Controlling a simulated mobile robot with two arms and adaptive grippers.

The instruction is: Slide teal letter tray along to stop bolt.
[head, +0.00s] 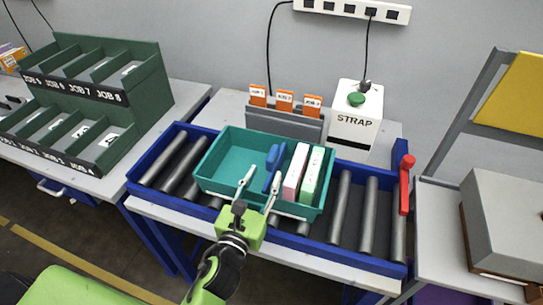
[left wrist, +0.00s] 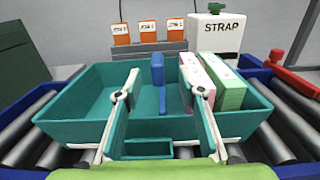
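The teal letter tray (head: 225,155) sits on the rollers of the blue-framed conveyor (head: 160,135), left of its middle. It holds a blue upright piece (head: 273,160), a pink block (head: 296,171) and a green block (head: 313,175). The red stop bolt (head: 405,185) stands upright at the conveyor's right end, with bare rollers between it and the tray. My left gripper (head: 258,190) is at the tray's front wall, its fingers spread apart. In the left wrist view the fingers (left wrist: 163,85) reach to the front wall (left wrist: 150,148); contact is unclear. My right gripper is not in view.
A white STRAP box (head: 355,130) with a green button and a grey rack with orange cards (head: 284,118) stand behind the conveyor. A green job sorter (head: 85,110) is at left. A grey box (head: 505,225) sits on the right table.

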